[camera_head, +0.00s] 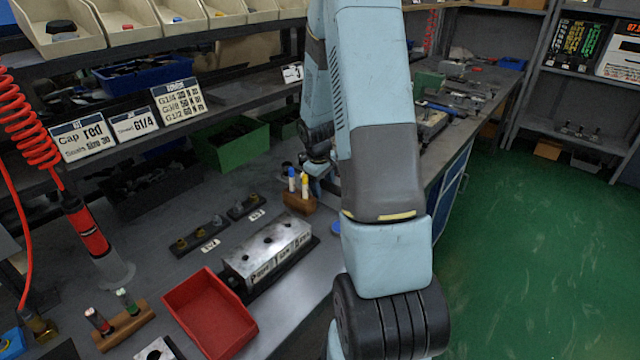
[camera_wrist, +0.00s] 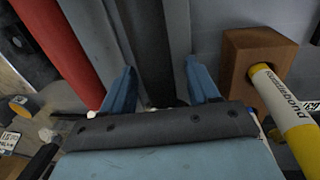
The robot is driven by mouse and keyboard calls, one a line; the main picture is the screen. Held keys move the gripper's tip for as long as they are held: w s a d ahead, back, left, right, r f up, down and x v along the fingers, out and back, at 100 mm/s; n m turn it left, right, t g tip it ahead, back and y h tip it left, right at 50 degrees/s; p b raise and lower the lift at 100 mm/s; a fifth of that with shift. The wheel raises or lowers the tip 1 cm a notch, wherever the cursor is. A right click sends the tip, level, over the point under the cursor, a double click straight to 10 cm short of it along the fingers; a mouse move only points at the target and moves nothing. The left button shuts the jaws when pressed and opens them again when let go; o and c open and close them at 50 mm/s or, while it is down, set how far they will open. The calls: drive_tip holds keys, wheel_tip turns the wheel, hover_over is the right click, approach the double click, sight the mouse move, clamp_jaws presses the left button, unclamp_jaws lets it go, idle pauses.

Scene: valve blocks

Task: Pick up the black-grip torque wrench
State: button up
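My gripper (camera_wrist: 160,82) shows in the wrist view with its two blue fingers spread apart. A dark strip (camera_wrist: 146,40) with a lighter grey band beside it runs up between and beyond the fingers. I cannot tell whether this is the black-grip torque wrench, and no contact with the fingers is visible. In the head view my arm hides most of the gripper, which is low over the bench beside a wooden holder (camera_head: 299,204). I cannot pick out the torque wrench for sure in the head view.
The wooden holder (camera_wrist: 252,48) and its yellow-white tube (camera_wrist: 282,108) are close right of the gripper. A red object (camera_wrist: 62,40) lies left. A metal valve block (camera_head: 268,252), a red tray (camera_head: 210,310) and a green bin (camera_head: 232,145) are on the bench. Shelves overhang the back.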

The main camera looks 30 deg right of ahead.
clamp_jaws()
idle(0.3)
drive_tip(key=shift+r, duration=0.1)
